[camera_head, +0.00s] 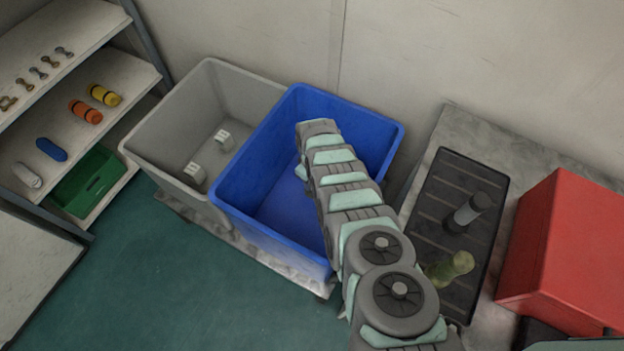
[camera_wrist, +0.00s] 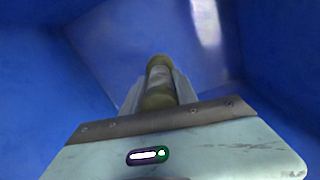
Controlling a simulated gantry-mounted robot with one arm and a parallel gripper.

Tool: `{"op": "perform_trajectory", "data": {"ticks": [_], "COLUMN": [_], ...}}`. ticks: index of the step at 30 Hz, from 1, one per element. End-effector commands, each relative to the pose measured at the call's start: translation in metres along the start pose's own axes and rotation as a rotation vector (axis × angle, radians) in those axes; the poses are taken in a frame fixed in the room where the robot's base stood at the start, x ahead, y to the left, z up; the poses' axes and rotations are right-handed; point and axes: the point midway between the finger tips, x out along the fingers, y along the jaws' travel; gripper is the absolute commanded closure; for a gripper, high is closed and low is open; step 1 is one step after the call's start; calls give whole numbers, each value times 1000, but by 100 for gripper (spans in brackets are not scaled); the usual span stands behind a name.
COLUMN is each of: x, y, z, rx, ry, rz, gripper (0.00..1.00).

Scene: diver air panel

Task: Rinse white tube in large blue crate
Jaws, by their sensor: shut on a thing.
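The large blue crate (camera_head: 255,215) stands in the middle of the head view, and its blue walls (camera_wrist: 35,90) surround my gripper in the wrist view. My arm reaches down over its right side into it. My gripper (camera_wrist: 158,90) is shut on a tube (camera_wrist: 158,76) with a pale middle and olive-yellow ends, which I take as the white tube. The tube points away from the wrist, inside the crate. The arm hides the gripper's fingers and the tube in the head view. I cannot tell whether the tube touches the crate floor.
A grey crate (camera_head: 150,136) with two small pale blocks stands left of the blue one. At right, a black ribbed tray (camera_head: 440,185) holds a dark-and-grey tube (camera_head: 468,212) and a yellow-green tube (camera_head: 450,268), beside a red box (camera_head: 565,255). Shelves (camera_head: 85,85) with small items stand far left.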

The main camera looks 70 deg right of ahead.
Motion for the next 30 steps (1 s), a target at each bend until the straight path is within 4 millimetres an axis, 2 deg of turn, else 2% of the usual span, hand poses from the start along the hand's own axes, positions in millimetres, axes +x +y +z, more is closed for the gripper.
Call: {"op": "perform_trajectory", "data": {"ticks": [1,30], "x": [14,145], "y": [1,-1], "z": [0,0], "rx": [1,0], "ry": [1,0], "rz": [1,-1], "gripper": [100,100]}}
